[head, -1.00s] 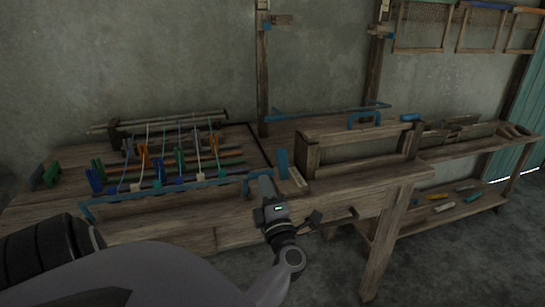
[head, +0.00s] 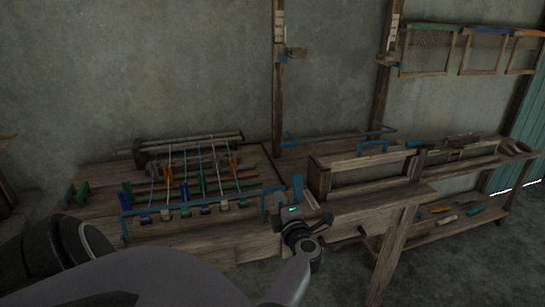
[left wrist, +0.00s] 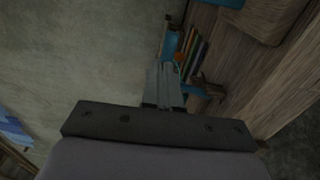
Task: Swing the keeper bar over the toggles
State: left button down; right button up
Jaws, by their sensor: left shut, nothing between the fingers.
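The blue keeper bar (head: 195,203) runs along the front of the loom in the head view, with a bent arm at each end. It crosses over the row of toggles (head: 186,211), whose pale and blue near ends show just in front of it. Several coloured cords and pegs lie behind it. My left gripper (head: 279,198) is shut and empty at the bar's right end; whether it touches the bar I cannot tell. In the left wrist view the shut fingers (left wrist: 166,88) point toward blue parts and coloured rods. My right gripper is not in view.
A blue upright piece (head: 298,187) stands just right of the bar. A wooden box frame with a blue handle (head: 371,147) stands further right. Green blocks (head: 77,194) lie at the left. A lower shelf (head: 450,226) holds small coloured pieces.

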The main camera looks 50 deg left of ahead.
aim_at(276, 187)
pick_arm(q)
jog(key=shift+w+a, duration=0.1)
jog(key=shift+a, duration=0.1)
jog(key=shift+x, duration=2.45)
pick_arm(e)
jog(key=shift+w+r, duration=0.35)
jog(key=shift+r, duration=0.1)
pick_arm(q)
jog(key=shift+r, duration=0.15)
jog(key=shift+r, duration=0.1)
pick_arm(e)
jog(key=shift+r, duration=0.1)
